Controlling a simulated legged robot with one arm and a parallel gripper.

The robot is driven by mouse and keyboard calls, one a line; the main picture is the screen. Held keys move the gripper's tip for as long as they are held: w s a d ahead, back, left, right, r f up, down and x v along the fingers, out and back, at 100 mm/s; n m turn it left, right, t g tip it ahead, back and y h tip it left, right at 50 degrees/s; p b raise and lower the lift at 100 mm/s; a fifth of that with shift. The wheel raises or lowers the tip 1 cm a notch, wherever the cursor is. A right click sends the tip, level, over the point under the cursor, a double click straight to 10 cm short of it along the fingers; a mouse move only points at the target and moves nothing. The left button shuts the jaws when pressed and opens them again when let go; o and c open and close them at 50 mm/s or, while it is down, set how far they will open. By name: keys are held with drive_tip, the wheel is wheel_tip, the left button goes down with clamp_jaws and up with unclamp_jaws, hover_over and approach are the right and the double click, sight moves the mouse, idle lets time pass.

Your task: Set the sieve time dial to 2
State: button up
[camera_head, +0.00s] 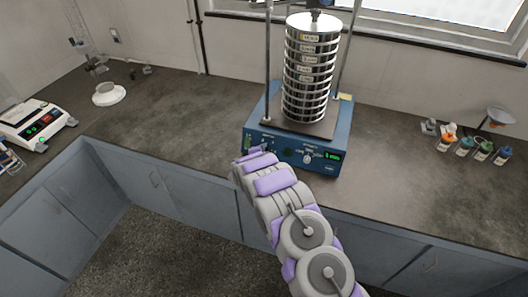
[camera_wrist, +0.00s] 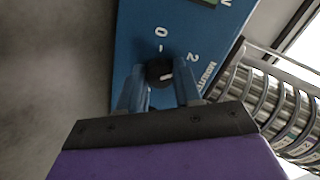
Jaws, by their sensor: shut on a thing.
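The sieve shaker has a blue base (camera_head: 330,158) with a tall stack of round metal sieves (camera_head: 310,75) on it. In the wrist view its blue panel (camera_wrist: 185,28) shows a black dial (camera_wrist: 160,72) with a light mark on its face. The printed "0" and "2" are beyond the dial, the "2" to the right, with partly visible lettering beside it. My gripper (camera_wrist: 160,92) is shut on the dial, one finger on each side. In the head view my gripper is at the left front of the base, and my arm hides part of the panel there.
A digital scale (camera_head: 32,122) stands on the counter at far left, with a white round dish (camera_head: 108,94) behind it. Several small bottles (camera_head: 483,151) stand at right. The counter (camera_head: 185,120) left of the shaker is clear. Metal posts flank the sieve stack.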

drive_tip(key=o, duration=1)
drive_tip(key=shift+f, duration=0.1)
drive_tip(key=shift+o, duration=0.2)
drive_tip(key=shift+s+a, duration=0.1)
drive_tip(key=p+v, duration=0.1)
drive_tip(key=v, duration=1.6)
drive_tip(key=shift+s, duration=0.1)
